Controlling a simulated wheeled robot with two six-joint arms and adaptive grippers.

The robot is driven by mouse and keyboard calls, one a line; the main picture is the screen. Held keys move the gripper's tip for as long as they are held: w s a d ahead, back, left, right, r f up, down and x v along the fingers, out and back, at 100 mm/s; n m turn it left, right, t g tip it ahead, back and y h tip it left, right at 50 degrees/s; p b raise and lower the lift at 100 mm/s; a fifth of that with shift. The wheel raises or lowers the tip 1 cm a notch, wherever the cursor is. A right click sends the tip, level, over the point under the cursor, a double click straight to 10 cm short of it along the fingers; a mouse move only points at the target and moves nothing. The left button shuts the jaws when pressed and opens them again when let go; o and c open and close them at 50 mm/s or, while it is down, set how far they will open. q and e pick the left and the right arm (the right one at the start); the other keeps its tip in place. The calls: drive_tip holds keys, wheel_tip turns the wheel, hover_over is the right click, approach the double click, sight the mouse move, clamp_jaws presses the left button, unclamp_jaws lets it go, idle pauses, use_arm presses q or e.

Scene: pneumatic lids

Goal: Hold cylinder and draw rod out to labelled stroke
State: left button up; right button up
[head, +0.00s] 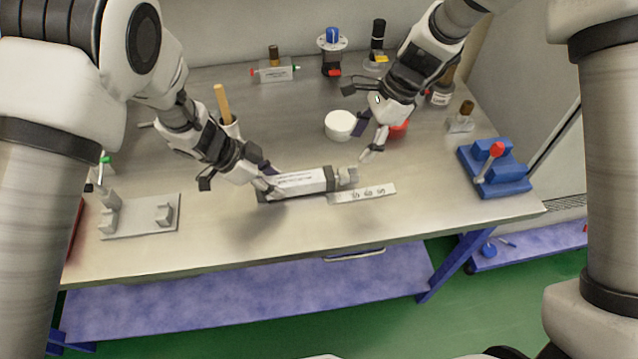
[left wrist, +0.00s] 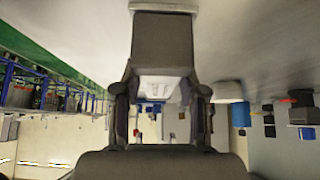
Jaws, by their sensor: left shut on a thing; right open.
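The cylinder (head: 303,182) is a pale body with dark end caps and printed text, lying lengthwise near the middle of the bench. My left gripper (head: 271,187) is shut on its left end. In the left wrist view the cylinder's dark end (left wrist: 162,50) fills the space between the fingers. A light block, seemingly the rod end (head: 348,174), sits at the cylinder's right end. A flat marked strip (head: 362,193) lies just right of and in front of the cylinder. My right gripper (head: 374,145) is open and empty, above and right of the rod end.
A white cup (head: 340,124) stands behind the cylinder, with a red item (head: 398,130) partly hidden by my right gripper. A grey bracketed plate (head: 141,217) is at left; a blue fixture with a red knob (head: 494,168) is at right. The front middle is clear.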

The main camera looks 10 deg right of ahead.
sight(345, 172)
drive_tip(key=shift+w+d+r, duration=0.1)
drive_tip(key=shift+d+r, duration=0.7)
drive_tip(key=shift+r, duration=0.15)
drive_tip(key=shift+c, duration=0.4)
drive_tip(key=x, duration=1.2)
clamp_jaws()
